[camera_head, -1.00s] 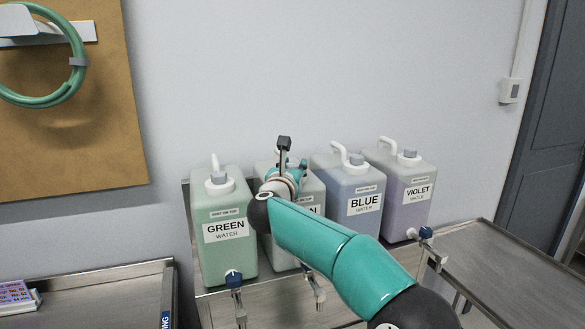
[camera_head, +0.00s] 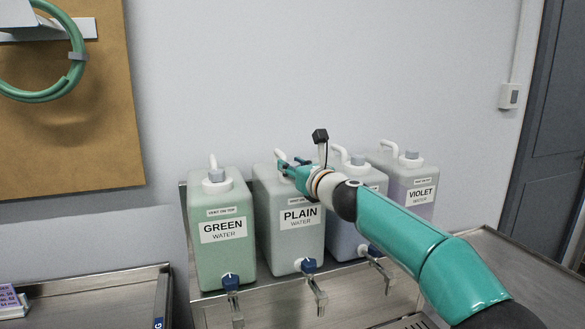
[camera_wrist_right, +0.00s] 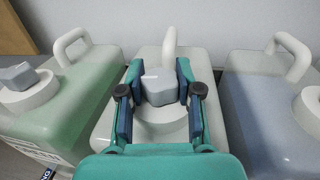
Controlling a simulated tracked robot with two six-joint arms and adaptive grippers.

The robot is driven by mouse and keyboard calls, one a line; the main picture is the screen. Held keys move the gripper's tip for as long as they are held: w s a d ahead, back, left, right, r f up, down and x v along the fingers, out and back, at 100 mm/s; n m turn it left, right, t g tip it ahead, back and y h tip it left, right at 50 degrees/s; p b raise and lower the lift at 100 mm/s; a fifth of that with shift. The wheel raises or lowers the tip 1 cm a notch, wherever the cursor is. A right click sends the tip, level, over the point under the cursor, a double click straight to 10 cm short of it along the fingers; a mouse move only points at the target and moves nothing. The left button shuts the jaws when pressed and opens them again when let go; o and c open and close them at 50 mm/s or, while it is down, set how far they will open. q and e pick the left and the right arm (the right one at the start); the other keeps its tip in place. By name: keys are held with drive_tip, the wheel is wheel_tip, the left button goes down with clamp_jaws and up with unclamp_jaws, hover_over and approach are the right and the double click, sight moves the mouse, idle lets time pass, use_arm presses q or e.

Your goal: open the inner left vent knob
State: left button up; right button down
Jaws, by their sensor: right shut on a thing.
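The plain-water jug (camera_head: 297,262) stands second from the left in a row of jugs, upright. Its grey vent knob, the inner left one (camera_wrist_right: 160,87), sits on the white cap on top. My right gripper (camera_wrist_right: 160,96) is shut on this knob, with one finger on each side of it. In the head view my right gripper (camera_head: 290,168) is at the top of the plain jug and hides the knob. How far the knob is turned cannot be told. My left gripper is not in view.
The green-water jug (camera_head: 223,262) stands left, with its grey vent knob (camera_head: 216,175) uncovered. The blue jug (camera_wrist_right: 262,125) and violet jug (camera_head: 417,190) stand right, partly behind my arm. Blue-handled taps (camera_head: 310,268) stick out in front.

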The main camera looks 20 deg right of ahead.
drive_tip(key=shift+d+r+n+g+y+p, duration=0.15)
drive_tip(key=shift+n+g+y+p, duration=0.15)
drive_tip(key=shift+n+y+p, duration=0.7)
drive_tip(key=shift+y, duration=0.8)
drive_tip(key=shift+n+g, duration=0.3)
drive_tip(key=c, duration=0.7)
unclamp_jaws()
drive_tip(key=shift+c, duration=0.2)
drive_tip(key=v, duration=1.1)
drive_tip(key=shift+s+f, duration=0.3)
drive_tip(key=shift+s, duration=0.1)
